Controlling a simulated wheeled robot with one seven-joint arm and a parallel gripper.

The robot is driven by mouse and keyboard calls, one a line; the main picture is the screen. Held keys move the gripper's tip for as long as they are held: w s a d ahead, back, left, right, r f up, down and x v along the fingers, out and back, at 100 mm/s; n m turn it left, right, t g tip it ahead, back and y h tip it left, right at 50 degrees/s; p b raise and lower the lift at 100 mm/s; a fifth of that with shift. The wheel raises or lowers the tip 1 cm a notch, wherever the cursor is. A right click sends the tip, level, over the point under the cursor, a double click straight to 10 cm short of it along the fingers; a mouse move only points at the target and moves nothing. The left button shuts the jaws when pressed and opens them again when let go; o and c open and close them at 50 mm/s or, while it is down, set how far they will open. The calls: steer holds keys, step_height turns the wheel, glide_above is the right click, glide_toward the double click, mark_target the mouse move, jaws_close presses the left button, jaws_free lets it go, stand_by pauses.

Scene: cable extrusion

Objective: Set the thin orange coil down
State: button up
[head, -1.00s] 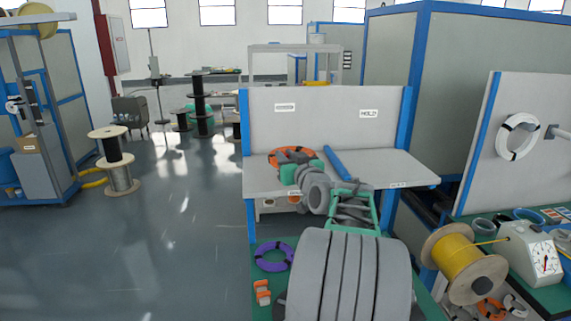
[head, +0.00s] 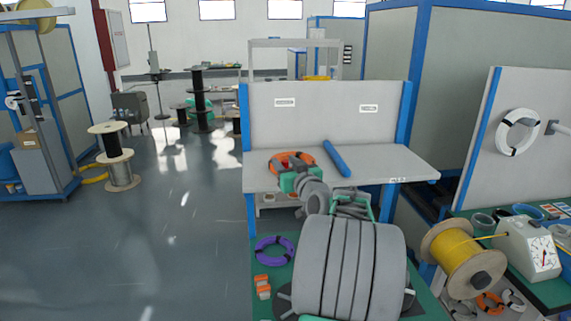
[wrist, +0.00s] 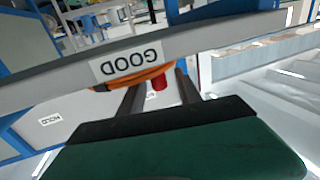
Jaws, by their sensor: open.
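The orange coil (head: 279,158) is at the left part of the grey bench (head: 400,166), in front of its upright panel, and appears to lie flat on the top. My gripper (head: 294,163) is at the coil, its grey fingers overlapping the ring in the head view. In the wrist view the two dark fingers (wrist: 157,85) stand apart, with part of the orange coil (wrist: 140,75) between and beyond them. Whether a finger touches the coil cannot be told.
A blue bar (head: 336,158) lies on the bench right of the coil. A purple coil (head: 275,250) and orange pieces (head: 262,286) lie on the green table nearer me. A yellow spool (head: 460,255) stands at right. The bench's right part is clear.

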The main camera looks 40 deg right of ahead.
steer(key=shift+r, duration=0.15)
steer(key=b+v, duration=0.3)
steer(key=v, duration=0.9)
steer(key=w+a+f+n+g+y, duration=0.25)
steer(key=a+f, duration=0.35)
steer(key=a, duration=0.4)
steer(key=w+a+f+n+g+y, duration=0.1)
steer(key=w+a+f+g+y, duration=0.2)
steer(key=a+f, duration=0.55)
steer(key=s+a+f+g, duration=0.4)
steer(key=s+a, duration=0.4)
steer(key=a, duration=0.1)
steer(key=s+a+f+g, duration=0.4)
steer(key=s+a, duration=0.4)
steer(key=a, duration=0.1)
steer(key=shift+f+y, duration=0.15)
steer(key=shift+y, duration=0.2)
steer(key=shift+n, duration=0.25)
steer(key=shift+c, duration=0.5)
